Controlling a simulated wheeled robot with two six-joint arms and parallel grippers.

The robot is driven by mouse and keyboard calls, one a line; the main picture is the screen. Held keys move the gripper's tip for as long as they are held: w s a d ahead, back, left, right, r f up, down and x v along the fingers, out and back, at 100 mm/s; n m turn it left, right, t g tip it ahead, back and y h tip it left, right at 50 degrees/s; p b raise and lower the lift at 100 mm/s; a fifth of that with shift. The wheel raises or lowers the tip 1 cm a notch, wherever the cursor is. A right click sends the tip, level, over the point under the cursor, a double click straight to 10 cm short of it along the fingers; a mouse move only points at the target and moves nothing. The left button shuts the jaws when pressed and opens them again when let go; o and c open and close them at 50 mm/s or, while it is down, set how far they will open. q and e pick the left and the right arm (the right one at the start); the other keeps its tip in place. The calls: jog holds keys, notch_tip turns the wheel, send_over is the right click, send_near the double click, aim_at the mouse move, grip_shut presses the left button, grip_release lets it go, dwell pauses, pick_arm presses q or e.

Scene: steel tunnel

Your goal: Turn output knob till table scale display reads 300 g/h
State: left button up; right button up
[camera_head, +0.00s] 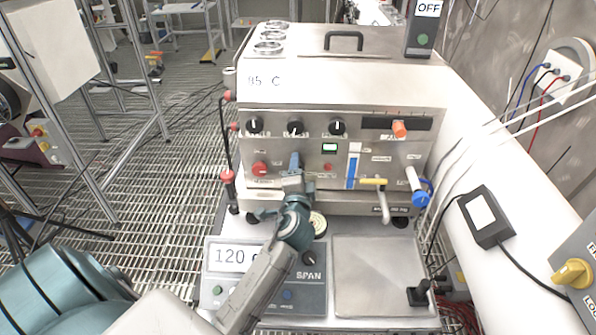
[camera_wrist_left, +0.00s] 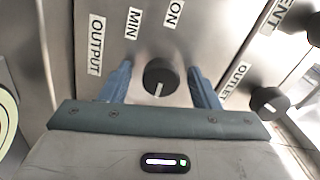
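The output knob (camera_wrist_left: 160,77), round and black with a white pointer, sits on the steel panel between MIN and ON labels, beside the OUTPUT label. My left gripper (camera_head: 295,160) is in front of the panel, below the middle of the upper knobs, and hides the output knob in the head view. In the left wrist view its blue fingers (camera_wrist_left: 160,82) stand open on either side of the knob, apparently with small gaps. The table scale display (camera_head: 231,257) reads 120, with its unit partly hidden by my arm. My right gripper is not in view.
Upper black knobs (camera_head: 295,127) lie close above the gripper; the outlet knob (camera_wrist_left: 270,102) is nearest. A red button (camera_head: 260,169) is to the left. A blue and white gauge (camera_head: 353,166) and yellow-handled lever (camera_head: 373,182) are to the right. The scale plate (camera_head: 385,280) is bare.

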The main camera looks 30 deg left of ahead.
pick_arm(q)
jog(key=shift+s, duration=0.1)
jog(key=b+v, duration=0.3)
jog(key=v, duration=0.7)
jog(key=shift+s, duration=0.3)
jog(key=shift+d, duration=0.15)
